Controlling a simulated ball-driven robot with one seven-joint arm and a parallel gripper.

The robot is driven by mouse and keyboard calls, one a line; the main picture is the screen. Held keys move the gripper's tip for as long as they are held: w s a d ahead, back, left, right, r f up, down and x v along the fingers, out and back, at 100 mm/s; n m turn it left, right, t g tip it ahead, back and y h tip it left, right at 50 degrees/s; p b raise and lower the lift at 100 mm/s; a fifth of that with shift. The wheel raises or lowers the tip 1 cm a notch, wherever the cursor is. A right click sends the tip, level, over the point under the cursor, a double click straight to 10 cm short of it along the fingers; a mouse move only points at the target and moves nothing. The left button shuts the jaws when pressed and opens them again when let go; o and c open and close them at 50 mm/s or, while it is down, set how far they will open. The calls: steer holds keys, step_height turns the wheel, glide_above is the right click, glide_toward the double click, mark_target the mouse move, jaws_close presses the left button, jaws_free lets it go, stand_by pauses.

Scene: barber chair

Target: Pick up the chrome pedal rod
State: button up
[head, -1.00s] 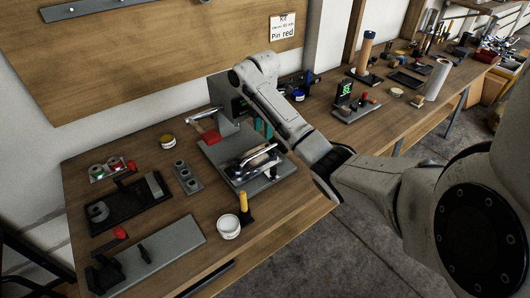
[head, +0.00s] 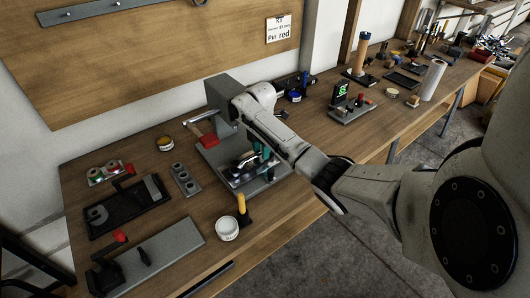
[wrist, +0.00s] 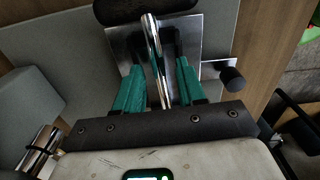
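The chrome pedal rod (wrist: 153,50) is a shiny bar running up the middle of the wrist view, over a bright metal plate (wrist: 196,45). My gripper (wrist: 154,48) has green fingers with dark tips, one on each side of the rod. Gaps show between the fingers and the rod, so it looks open around the rod, not clamped. In the head view my gripper (head: 258,155) is low over the grey fixture plate (head: 215,160), among shiny parts. The rod is hard to pick out there, partly hidden by my gripper and arm.
A dark round knob (wrist: 232,80) sticks out right of the metal plate. A black pad (wrist: 145,8) crosses the rod's far end. A grey block (head: 222,95) and red-ended tool (head: 207,138) stand behind. A white tub (head: 228,228) and yellow-handled tool (head: 242,205) stand in front.

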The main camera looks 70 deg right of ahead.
jaws_close()
steer(key=shift+r, duration=0.15)
stand_by(0.4)
